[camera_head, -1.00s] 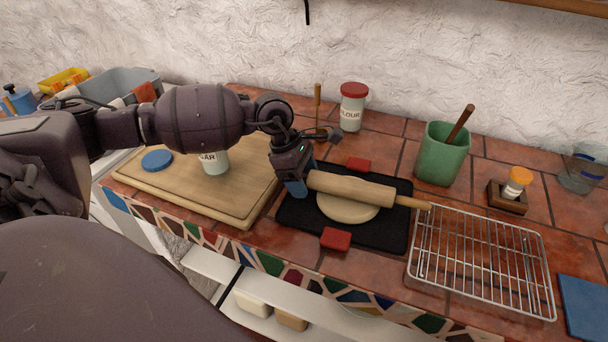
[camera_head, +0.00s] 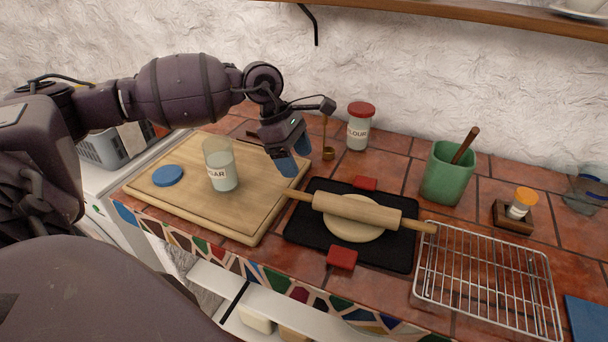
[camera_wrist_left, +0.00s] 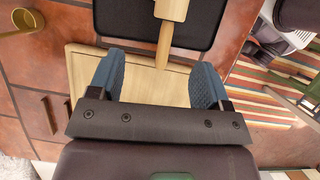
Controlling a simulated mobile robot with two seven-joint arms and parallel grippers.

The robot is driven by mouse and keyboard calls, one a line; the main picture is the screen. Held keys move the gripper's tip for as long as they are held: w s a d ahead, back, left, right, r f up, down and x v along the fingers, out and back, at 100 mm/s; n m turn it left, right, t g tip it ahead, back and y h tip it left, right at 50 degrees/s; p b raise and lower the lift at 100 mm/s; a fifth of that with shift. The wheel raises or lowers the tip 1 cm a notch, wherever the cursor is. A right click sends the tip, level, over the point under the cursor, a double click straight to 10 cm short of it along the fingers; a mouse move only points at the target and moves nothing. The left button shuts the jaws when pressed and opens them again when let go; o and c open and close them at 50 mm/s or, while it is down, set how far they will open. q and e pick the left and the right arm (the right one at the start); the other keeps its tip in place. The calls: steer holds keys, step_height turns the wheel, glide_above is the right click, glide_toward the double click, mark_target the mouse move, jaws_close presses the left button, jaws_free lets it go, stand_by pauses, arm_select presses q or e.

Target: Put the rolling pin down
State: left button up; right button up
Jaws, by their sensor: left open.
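The wooden rolling pin (camera_head: 357,210) lies across a round of pale dough (camera_head: 352,232) on a black mat (camera_head: 300,232). Its right handle reaches toward the wire rack. My left gripper (camera_head: 290,165) is open and empty, above and to the left of the pin's left handle, near the right edge of the cutting board. In the left wrist view the open blue fingers (camera_wrist_left: 160,85) stand wide apart, and the pin's handle (camera_wrist_left: 165,45) shows beyond them, not gripped. My right gripper is not in view.
A wooden cutting board (camera_head: 200,217) holds a sugar jar (camera_head: 221,168) and a blue lid (camera_head: 168,175). A flour jar (camera_head: 359,128), green crock (camera_head: 445,175) and small spice jar (camera_head: 521,203) stand behind. A wire rack (camera_head: 488,275) lies right of the mat.

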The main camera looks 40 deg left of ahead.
arm_select(q)
steer(key=shift+v, duration=1.45)
steer(key=shift+s+f, duration=0.1)
